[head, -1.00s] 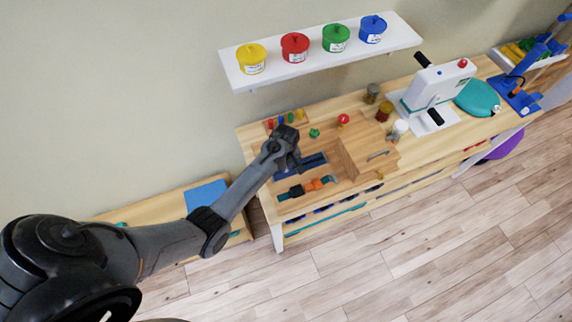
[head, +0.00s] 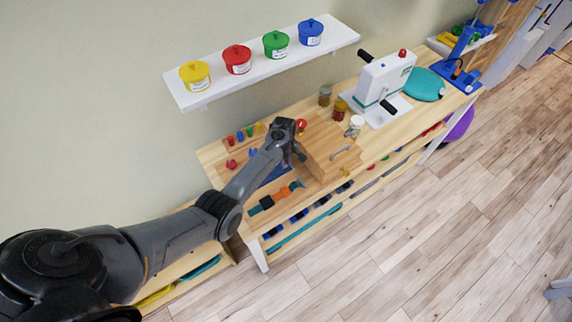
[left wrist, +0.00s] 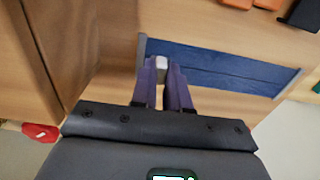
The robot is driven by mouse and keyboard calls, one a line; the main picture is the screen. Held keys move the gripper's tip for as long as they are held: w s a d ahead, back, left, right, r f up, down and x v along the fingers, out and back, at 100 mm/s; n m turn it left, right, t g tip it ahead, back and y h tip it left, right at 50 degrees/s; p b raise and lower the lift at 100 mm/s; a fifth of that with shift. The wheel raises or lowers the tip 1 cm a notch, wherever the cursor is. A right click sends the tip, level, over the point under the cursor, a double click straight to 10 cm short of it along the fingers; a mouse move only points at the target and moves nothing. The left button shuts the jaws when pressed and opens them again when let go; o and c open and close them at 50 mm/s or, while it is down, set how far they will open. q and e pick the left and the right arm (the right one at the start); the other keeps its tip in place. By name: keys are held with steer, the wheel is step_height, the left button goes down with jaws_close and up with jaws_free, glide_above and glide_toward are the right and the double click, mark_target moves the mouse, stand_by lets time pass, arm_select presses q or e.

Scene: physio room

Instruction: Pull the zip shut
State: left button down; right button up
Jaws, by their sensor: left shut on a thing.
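The zip's dark blue fabric (head: 274,174) lies on the wooden board, partly hidden by my left arm in the head view. In the left wrist view the blue fabric (left wrist: 225,68) runs as a band from the fingertips off to the right. My left gripper (head: 297,157) is over the right end of the fabric, close to the wooden box. In the left wrist view its two fingers (left wrist: 163,72) are shut on a small pale grey zip pull (left wrist: 162,62) at the band's left end. My right gripper is not in view.
The wooden box (head: 334,152) with a metal handle stands just right of the gripper. An orange and teal strap (head: 276,197) lies on the front side of the board. Jars (head: 340,110) and a white machine (head: 385,80) stand farther right. A shelf (head: 262,65) hangs above.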

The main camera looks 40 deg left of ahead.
arm_select(q)
steer(key=shift+f, duration=0.1)
steer(key=c, duration=1.5)
jaws_free()
steer(key=o, duration=0.4)
steer(key=shift+w, duration=0.3)
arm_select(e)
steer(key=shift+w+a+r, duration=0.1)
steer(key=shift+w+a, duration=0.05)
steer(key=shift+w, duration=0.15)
arm_select(q)
steer(key=shift+s, duration=0.1)
step_height(320, 180, up, 11)
steer(key=shift+p, duration=0.85)
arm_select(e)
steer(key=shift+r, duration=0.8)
